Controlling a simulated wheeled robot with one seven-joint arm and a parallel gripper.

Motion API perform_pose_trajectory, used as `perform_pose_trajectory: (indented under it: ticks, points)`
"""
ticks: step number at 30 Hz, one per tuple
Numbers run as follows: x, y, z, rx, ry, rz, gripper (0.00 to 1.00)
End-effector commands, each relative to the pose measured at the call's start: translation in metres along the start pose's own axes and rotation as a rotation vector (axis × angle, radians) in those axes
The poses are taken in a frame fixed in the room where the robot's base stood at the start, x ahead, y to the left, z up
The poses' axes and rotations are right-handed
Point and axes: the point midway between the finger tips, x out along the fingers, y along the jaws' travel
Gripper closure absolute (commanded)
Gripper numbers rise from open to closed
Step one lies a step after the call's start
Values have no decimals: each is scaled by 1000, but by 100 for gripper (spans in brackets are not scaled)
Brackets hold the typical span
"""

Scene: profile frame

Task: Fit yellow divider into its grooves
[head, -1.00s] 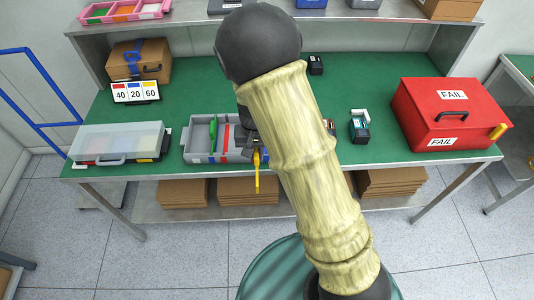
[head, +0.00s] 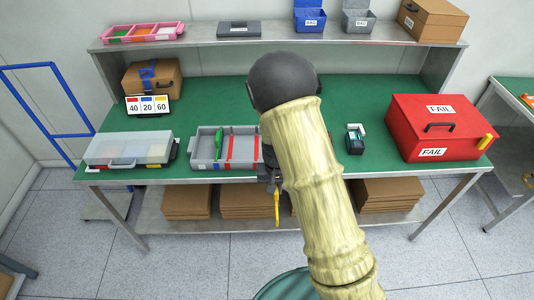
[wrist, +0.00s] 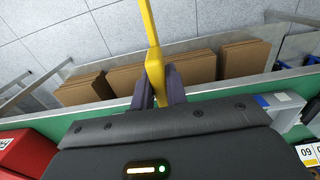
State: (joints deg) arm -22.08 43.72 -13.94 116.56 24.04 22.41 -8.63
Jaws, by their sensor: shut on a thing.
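The yellow divider (head: 277,208) is a thin strip hanging in front of the table's front edge. My gripper (head: 272,188) is shut on it, to the right of and nearer than the grey tray (head: 205,164). In the wrist view the divider (wrist: 152,50) stands between my two dark fingers (wrist: 157,90) and runs on past the top of the picture. The tray holds a green divider (head: 219,145) and red dividers (head: 229,148). Part of its right end is behind my arm, and its grooves are too small to make out.
A clear-lidded case (head: 128,148) stands left of the tray. A red FAIL box (head: 405,115) stands at the right, with a small dark device (head: 355,143) between it and my arm. Flat cardboard stacks (head: 186,200) lie on the lower shelf.

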Motion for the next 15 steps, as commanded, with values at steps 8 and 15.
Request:
perform_pose_trajectory:
  ticks: [8, 15]
  points:
    - [32, 31, -6, -10, -3, 0, 100]
    - [70, 68, -7, -21, -5, -6, 100]
